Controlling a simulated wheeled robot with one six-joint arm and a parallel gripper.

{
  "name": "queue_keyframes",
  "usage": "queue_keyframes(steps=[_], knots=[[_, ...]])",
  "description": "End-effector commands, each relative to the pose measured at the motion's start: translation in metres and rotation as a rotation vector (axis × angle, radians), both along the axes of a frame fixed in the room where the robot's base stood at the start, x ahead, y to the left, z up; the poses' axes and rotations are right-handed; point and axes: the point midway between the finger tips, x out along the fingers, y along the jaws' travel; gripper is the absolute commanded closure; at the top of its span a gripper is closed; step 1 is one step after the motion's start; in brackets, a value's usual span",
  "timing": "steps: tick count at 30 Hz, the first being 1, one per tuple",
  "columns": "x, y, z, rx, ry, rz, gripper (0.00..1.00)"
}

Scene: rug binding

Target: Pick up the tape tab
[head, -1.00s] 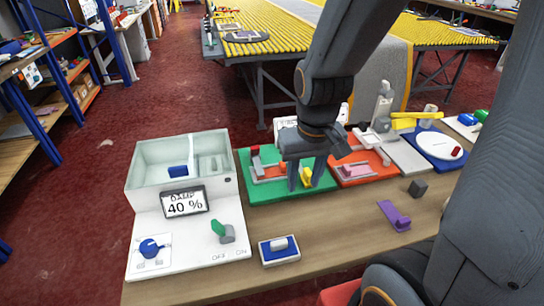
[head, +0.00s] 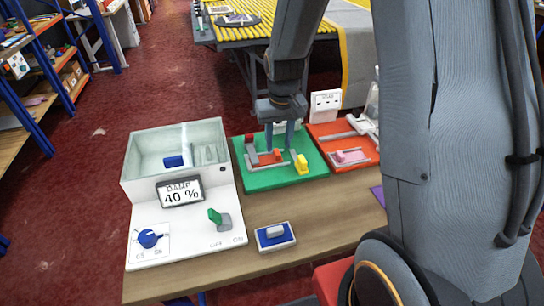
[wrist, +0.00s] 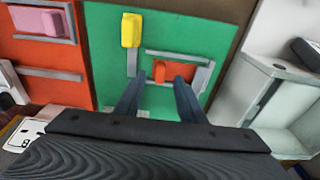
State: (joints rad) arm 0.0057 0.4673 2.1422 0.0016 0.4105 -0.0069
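In the wrist view the orange tab (wrist: 159,71) lies ahead of and between the two finger lines. My gripper (head: 279,146) is open above the board, with its fingers on either side of the tab's line. In the wrist view my gripper (wrist: 157,84) shows a wide empty gap. I cannot tell how high the fingertips are above the tab.
The damp box (head: 135,190) with a 40 % display is left. An orange board (head: 368,164) is right. A blue switch block (head: 275,247) lies in front.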

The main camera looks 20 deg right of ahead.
Motion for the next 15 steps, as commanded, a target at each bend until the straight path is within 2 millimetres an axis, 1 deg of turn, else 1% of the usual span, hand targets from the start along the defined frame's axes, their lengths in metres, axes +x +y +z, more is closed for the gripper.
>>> queue_keyframes(steps=[9, 12, 15], knots=[[0.007, 0.001, -0.033, 0.000, 0.003, 0.000, 0.64], [0.008, 0.001, -0.039, 0.000, 0.002, 0.000, 0.64], [0.008, 0.001, -0.041, 0.000, 0.000, 0.000, 0.64]])
